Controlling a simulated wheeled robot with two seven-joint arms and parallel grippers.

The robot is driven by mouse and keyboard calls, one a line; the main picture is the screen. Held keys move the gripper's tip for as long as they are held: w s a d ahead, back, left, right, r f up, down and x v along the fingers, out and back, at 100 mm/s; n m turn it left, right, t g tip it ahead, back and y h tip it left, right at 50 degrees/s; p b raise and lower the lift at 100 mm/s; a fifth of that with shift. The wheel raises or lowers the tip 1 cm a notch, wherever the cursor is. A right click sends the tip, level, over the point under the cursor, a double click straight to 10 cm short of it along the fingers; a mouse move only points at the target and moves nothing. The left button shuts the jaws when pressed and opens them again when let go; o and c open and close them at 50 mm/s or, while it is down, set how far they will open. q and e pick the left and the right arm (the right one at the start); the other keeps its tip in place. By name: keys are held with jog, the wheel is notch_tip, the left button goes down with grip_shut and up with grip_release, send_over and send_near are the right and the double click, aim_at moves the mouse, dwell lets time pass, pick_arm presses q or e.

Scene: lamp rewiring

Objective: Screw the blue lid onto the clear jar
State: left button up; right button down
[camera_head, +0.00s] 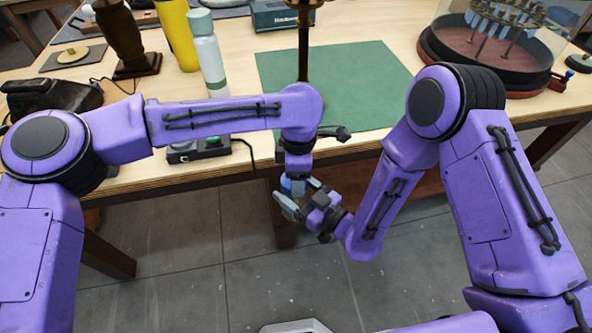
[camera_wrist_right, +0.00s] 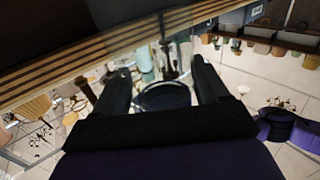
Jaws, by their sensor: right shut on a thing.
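My right gripper (camera_head: 299,193) is in front of the table's front edge, with its fingers on either side of a small blue thing (camera_head: 292,187), which looks like the blue lid. In the right wrist view, a dark, bluish round lid (camera_wrist_right: 163,97) sits between the two fingers (camera_wrist_right: 162,90), and the right gripper is shut on it. My left arm reaches in from the left, and its wrist points down just above the right gripper. The left fingers are too hidden to read. I cannot make out the clear jar for certain; a see-through shape shows beyond the lid in the right wrist view.
The wooden table (camera_head: 235,180) bears a green mat (camera_head: 365,85), a pale bottle (camera_head: 208,55), a yellow cylinder (camera_head: 178,35) and a small dark box with buttons (camera_head: 198,150). A round dark red tray (camera_head: 490,60) stands at right. Open floor lies in front.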

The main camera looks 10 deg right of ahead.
pick_arm(q)
jog(key=shift+s+d+m, duration=0.15)
jog(key=shift+s+m, duration=0.1)
jog(key=shift+m, duration=0.25)
jog(key=shift+w+a+r+m, duration=0.15)
jog(key=shift+w+a+m, duration=0.15)
jog(key=shift+w, duration=0.1)
jog(key=o, duration=1)
jog(key=shift+w, duration=0.1)
jog(key=shift+r, duration=0.1)
notch_tip(320, 180, up, 4)
jog(key=shift+r, duration=0.15)
jog(key=shift+c, duration=0.4)
